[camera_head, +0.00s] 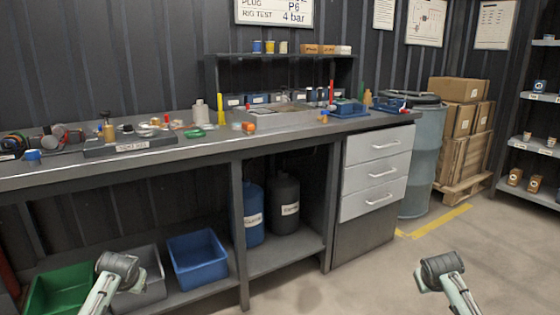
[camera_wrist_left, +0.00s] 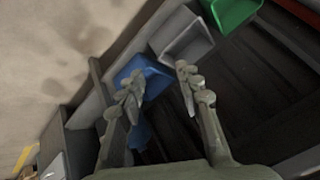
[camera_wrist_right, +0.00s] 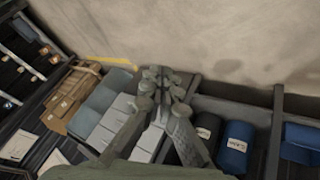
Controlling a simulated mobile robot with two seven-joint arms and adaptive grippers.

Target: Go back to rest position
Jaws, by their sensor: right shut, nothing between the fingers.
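My left gripper (camera_wrist_left: 158,78) shows in the left wrist view with its two fingers apart and nothing between them. The blue bin lies in the background behind its fingertips. My right gripper (camera_wrist_right: 158,74) shows in the right wrist view with its fingertips together and nothing held. The drawer unit lies in the background behind it. In the head view only parts of my two arms show at the lower left and lower right, in front of the workbench (camera_head: 200,146). The fingers cannot be made out there.
A green bin (camera_head: 62,290), a grey bin (camera_head: 150,268) and a blue bin (camera_head: 197,258) sit on the lower shelf. Drums (camera_head: 284,205), drawers (camera_head: 376,172), a barrel (camera_head: 418,160) and boxes (camera_head: 462,115) stand further right. Small parts cover the benchtop. The floor (camera_head: 385,285) in front is clear.

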